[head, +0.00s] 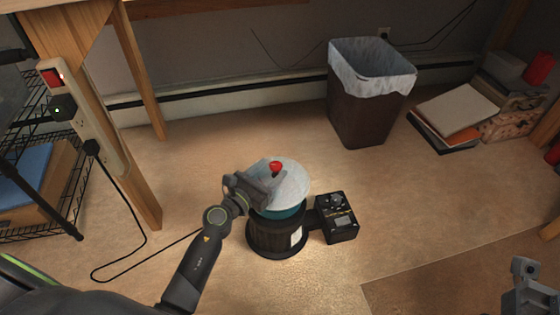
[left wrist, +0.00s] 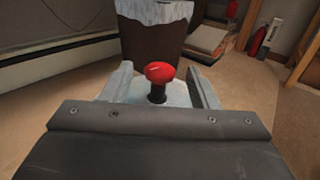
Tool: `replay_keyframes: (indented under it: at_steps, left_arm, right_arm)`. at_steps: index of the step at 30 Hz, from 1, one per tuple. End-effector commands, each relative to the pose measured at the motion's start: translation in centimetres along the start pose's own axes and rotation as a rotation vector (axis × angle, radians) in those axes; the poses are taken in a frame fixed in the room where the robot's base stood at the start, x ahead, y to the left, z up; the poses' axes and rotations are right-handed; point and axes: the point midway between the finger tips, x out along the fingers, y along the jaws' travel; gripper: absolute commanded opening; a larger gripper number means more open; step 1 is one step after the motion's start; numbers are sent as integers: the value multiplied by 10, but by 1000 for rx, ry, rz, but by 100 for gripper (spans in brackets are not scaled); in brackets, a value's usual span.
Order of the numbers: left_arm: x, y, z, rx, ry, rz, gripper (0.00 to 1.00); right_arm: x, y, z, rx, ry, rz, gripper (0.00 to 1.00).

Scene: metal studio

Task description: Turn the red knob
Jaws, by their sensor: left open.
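The red knob (head: 275,167) stands on a short black stem on a pale round disc (head: 293,178), on top of a dark ribbed drum (head: 270,240). My left gripper (head: 266,180) reaches over the disc from the left and hides part of it. In the left wrist view the red knob (left wrist: 159,72) shows between my two spread, pale fingers, with a gap on each side. My left gripper (left wrist: 161,85) is open and holds nothing. Part of my right gripper (head: 522,270) shows at the lower right, far from the knob; its fingers are unclear.
A small black box (head: 336,217) with dials is beside the drum. A lined waste bin (head: 367,112) stands behind, by the wall. Books (head: 453,110) lie at the back right. A wooden post (head: 125,150) and a cable are on the left.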

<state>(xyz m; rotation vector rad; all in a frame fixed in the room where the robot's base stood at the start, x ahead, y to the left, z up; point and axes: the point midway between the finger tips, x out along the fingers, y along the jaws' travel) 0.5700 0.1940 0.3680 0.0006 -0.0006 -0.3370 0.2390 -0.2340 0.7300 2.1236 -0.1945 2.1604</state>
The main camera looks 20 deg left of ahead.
Motion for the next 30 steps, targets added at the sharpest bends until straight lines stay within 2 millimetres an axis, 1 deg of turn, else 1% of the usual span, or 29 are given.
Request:
replay_keyframes:
  at_steps: [1, 3, 6, 9, 14, 21, 23, 30]
  left_arm:
    - [11, 0, -1, 0, -2, -1, 54]
    - [22, -1, -1, -1, -2, -2, 54]
    - [35, 0, -1, -1, 0, -1, 54]
    - [44, 0, -1, -2, 0, -1, 54]
    - [51, 0, 0, 0, 0, 0, 54]
    - [51, 0, 0, -1, 0, 0, 54]
    - [51, 0, 0, -1, 0, 0, 47]
    - [51, 0, 0, -1, 1, -1, 16]
  right_arm:
    - [-3, 0, 0, -2, 2, 1, 36]
    - [-4, 0, 0, -4, 3, 2, 36]
    - [-6, 0, 1, -5, 1, 5, 36]
    - [-5, 0, 3, -4, 4, 16, 36]
    - [-1, -1, 4, 1, 20, 30, 36]
    - [-1, -1, 4, 1, 22, 30, 36]
    - [-1, -1, 4, 1, 22, 30, 36]
    - [-2, -1, 4, 1, 19, 26, 36]
